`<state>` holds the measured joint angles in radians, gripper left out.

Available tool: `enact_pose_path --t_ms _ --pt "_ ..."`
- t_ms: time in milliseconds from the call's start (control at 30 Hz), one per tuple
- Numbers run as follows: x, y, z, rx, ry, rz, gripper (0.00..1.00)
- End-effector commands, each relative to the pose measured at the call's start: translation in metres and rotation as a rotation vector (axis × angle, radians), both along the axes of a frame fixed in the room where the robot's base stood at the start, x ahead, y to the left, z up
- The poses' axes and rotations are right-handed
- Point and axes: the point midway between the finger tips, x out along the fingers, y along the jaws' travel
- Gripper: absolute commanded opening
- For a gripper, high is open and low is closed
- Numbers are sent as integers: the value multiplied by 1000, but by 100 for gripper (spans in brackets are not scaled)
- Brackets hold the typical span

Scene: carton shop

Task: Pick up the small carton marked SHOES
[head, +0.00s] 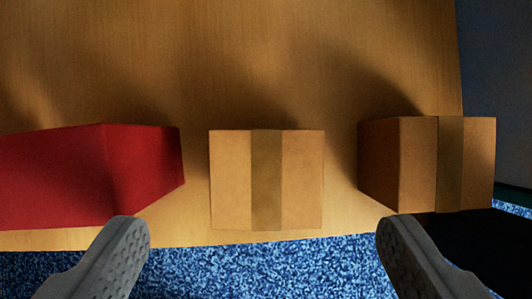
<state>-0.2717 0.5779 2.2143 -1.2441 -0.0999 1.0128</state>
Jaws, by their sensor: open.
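Two small brown cartons with a darker tape strip stand on a wooden table. The middle carton (230,180) lies centred ahead of my gripper. The right carton (415,165) stands near the table's right edge. No SHOES marking shows on either, so I cannot tell which one bears it. My gripper (262,250) is open and empty. Its two grey fingers are at the lower left and lower right of the view, spread wider than the middle carton and apart from it.
A red box (75,178) stands on the table (270,60) at the left. The table's front edge runs just below the cartons, with blue speckled floor (260,272) beyond. The table behind the cartons is clear. A dark area lies at the right.

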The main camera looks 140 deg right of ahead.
Motion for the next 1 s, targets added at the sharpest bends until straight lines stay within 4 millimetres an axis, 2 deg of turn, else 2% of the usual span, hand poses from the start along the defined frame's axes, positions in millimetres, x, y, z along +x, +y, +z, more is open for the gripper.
enact_pose_path --t_ms 400,733,1000 --pt "10 6 -30 0 1 -2 82" --pt "14 7 -41 0 1 -2 82" --pt "21 10 -69 0 1 -1 82"
